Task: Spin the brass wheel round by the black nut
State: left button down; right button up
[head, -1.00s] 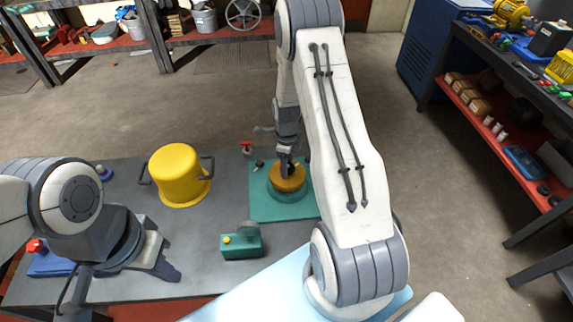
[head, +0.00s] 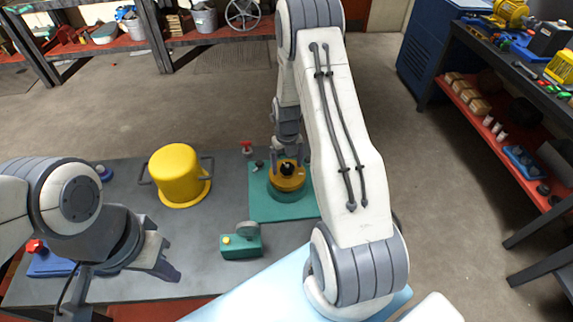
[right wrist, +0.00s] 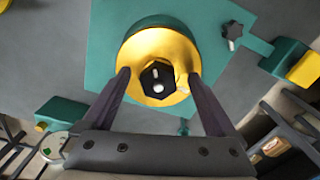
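The brass wheel (head: 295,183) lies on a round teal housing on a teal plate (head: 262,207). The black nut (head: 287,169) stands at its centre. In the right wrist view the wheel (right wrist: 160,48) fills the middle, with the nut (right wrist: 152,72) between my fingers. My right gripper (right wrist: 159,75) is open, one finger on each side of the nut with gaps to it. My left gripper (head: 172,259) is open and empty over the bench's left front.
A yellow pot (head: 178,178) with dark handles stands left of the plate. A green block (head: 241,246) with a yellow button and grey disc is in front. A black star knob (right wrist: 234,32) and a red-topped piece (head: 247,147) are near the plate. Bare bench (head: 205,225) lies between.

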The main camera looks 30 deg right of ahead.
jog(key=n, duration=0.6)
jog(key=shift+s+a+n, duration=0.1)
jog(key=shift+a+n, duration=0.1)
jog(key=shift+n, duration=0.2)
jog(key=n, duration=0.4)
jog(key=shift+n, duration=0.3)
jog(key=n, duration=0.3)
jog(key=shift+a, duration=0.1)
jog(key=shift+c, duration=0.3)
